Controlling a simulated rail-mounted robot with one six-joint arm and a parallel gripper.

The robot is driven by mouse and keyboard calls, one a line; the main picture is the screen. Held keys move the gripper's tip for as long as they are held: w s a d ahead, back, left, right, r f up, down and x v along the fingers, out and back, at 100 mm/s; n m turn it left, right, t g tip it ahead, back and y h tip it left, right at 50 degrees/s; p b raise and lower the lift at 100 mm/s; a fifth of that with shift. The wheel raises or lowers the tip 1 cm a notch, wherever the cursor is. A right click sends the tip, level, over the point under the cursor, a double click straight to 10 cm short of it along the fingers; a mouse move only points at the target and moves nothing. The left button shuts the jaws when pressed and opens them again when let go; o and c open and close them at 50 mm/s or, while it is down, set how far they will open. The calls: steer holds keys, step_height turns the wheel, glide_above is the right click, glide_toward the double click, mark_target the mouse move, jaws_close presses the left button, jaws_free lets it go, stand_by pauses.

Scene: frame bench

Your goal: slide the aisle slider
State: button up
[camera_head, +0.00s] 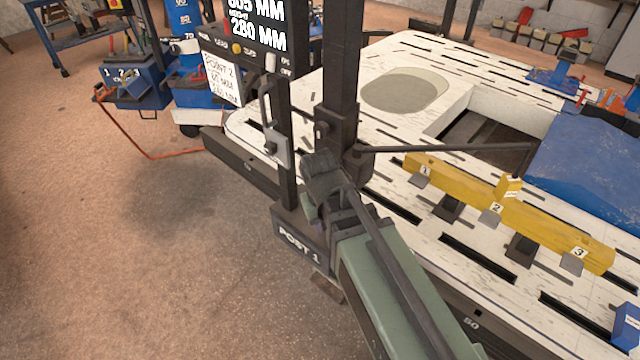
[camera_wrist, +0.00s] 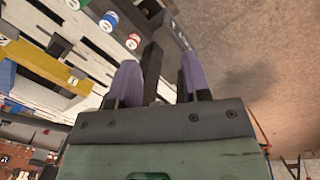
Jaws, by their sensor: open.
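A dark post (camera_head: 342,70) rises from a base marked POST 1 (camera_head: 303,246) at the bench's aisle-side edge. A thinner upright (camera_head: 287,178) stands beside it, carrying a small grey plate (camera_head: 277,147) with a handle-like bar above; this may be the aisle slider, but I cannot be sure. My gripper (camera_head: 318,170) is close to the post and right of the plate, partly hidden by its own wrist. In the wrist view its two purple fingers (camera_wrist: 157,78) are apart. A dark bar (camera_wrist: 151,72) shows between them; I cannot tell whether they touch it.
A display board (camera_head: 257,30) reading 280 MM stands behind the upright. A yellow beam (camera_head: 455,183) numbered 1 to 3 lies on the slotted white bench (camera_head: 400,205). A thin dark rod (camera_head: 450,149) runs right from the post. The floor at left is clear.

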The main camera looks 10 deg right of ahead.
mark_target(339, 150)
steer(key=w+a+f+m+t+h+b, duration=0.2)
steer(key=w+a+f+h+b, duration=0.15)
steer(key=w+f+b, duration=0.4)
steer(key=w+a+f+m+t+h+b, duration=0.2)
steer(key=w+a+f+h+b, duration=0.1)
steer(key=w+f+h+b, duration=0.4)
steer(key=w+a+r+m+t+h, duration=0.2)
steer(key=w+r+m+t+h, duration=0.2)
steer(key=r+m, duration=0.75)
steer(key=shift+n, duration=0.45)
steer(key=x, duration=1.1)
steer(key=shift+w+a+r, duration=0.15)
steer(key=shift+r, duration=0.05)
jaws_close()
